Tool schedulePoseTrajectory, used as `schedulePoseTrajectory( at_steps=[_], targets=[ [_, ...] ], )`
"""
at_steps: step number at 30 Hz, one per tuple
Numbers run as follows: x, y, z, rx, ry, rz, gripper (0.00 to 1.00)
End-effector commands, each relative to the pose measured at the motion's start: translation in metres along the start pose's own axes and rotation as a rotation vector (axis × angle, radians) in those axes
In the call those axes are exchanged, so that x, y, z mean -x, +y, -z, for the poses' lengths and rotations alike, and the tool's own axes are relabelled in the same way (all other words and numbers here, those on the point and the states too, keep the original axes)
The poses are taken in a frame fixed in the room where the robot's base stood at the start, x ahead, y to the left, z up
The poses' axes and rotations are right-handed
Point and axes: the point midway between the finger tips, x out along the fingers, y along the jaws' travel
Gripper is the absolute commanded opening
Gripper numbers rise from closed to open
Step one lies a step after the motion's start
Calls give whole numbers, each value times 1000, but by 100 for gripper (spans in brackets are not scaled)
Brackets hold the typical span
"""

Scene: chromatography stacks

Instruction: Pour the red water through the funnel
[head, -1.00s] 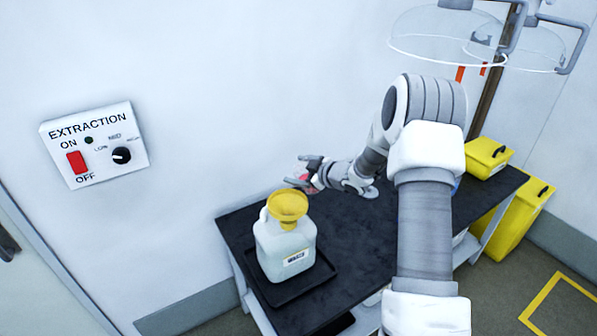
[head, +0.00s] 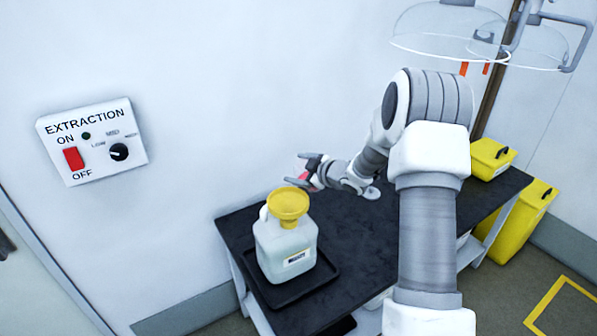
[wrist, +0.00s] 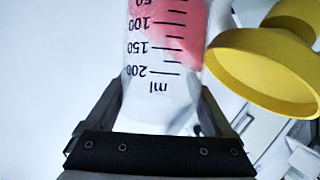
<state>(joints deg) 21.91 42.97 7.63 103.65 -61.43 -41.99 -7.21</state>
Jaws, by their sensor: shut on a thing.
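My gripper (head: 308,172) is shut on a clear graduated vessel (wrist: 165,50) holding red water. In the wrist view the vessel stands between the two fingers, its marks upside down and the red water at the end away from my gripper, its surface slanting. In the head view only a bit of red shows between the fingers. The yellow funnel (head: 288,204) sits on top of a white jug (head: 286,248) with a label. My gripper is behind and a little right of the funnel, apart from it. In the wrist view the funnel (wrist: 265,72) is at the right.
The jug stands in a black tray (head: 330,272) on a dark bench (head: 355,228) against the wall. Yellow bins (head: 490,158) are at the right. An extraction switch panel (head: 92,142) is on the wall. Clear hoods (head: 440,35) hang at upper right.

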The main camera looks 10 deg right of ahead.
Motion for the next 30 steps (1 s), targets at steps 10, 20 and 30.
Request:
schedulePoseTrajectory(
  at_steps=[10, 20, 30],
  targets=[
    [0, 1, 1, 3, 1, -2, 16],
    [-1, -1, -1, 30, -2, -14, 16],
    [-2, -2, -1, 76, -9, -31, 16]
  ],
)
